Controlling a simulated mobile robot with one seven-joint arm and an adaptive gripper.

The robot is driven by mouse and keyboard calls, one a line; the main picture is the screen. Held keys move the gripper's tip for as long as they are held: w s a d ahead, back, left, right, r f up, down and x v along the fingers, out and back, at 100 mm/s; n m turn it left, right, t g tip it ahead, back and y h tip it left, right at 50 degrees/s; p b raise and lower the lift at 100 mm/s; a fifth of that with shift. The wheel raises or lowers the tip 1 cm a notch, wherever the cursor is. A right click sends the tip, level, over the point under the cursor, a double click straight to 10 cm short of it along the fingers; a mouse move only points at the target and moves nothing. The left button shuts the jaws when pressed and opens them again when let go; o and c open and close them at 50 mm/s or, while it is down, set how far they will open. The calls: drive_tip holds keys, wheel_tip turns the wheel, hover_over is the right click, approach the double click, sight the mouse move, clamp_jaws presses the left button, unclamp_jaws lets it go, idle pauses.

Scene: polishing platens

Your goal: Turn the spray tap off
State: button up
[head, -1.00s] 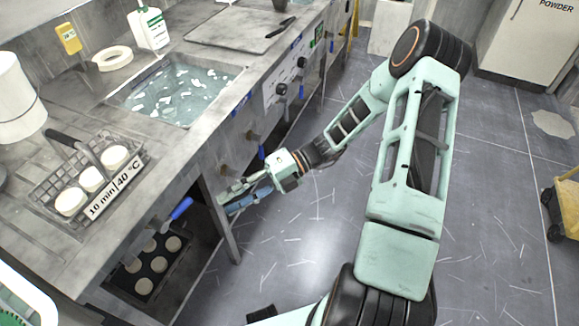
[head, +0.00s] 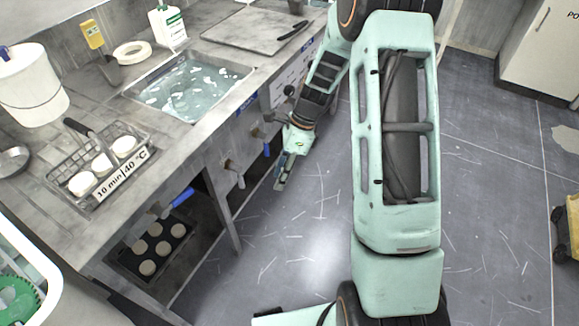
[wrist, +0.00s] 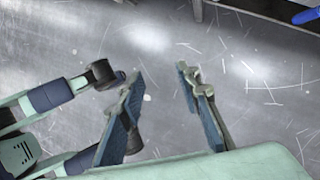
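Several taps stick out of the front of the steel bench. One tap with a blue lever (head: 178,199) is at the lower left, one with a pale grey lever (head: 236,175) is in the middle, and one with a blue lever hanging down (head: 266,149) is farther back. I cannot read which one is the spray tap. My gripper (head: 280,184) hangs in front of the bench, right of the grey-lever tap and apart from it. In the wrist view my gripper (wrist: 160,72) is open and empty above the floor. A blue lever end (wrist: 306,16) shows at the top right there.
The bench holds a water-filled sink (head: 190,88), a wire basket (head: 60,178) with white pucks and a white bucket (head: 32,90). A dark tray (head: 125,262) of discs stands under the bench. The floor (head: 300,235) right of the bench is clear.

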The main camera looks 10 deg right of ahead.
drive_tip(key=shift+w+d+r+n+t+h, duration=0.3)
drive_tip(key=shift+w+d+r+n+h, duration=0.15)
drive_tip(key=shift+w+r+n, duration=0.2)
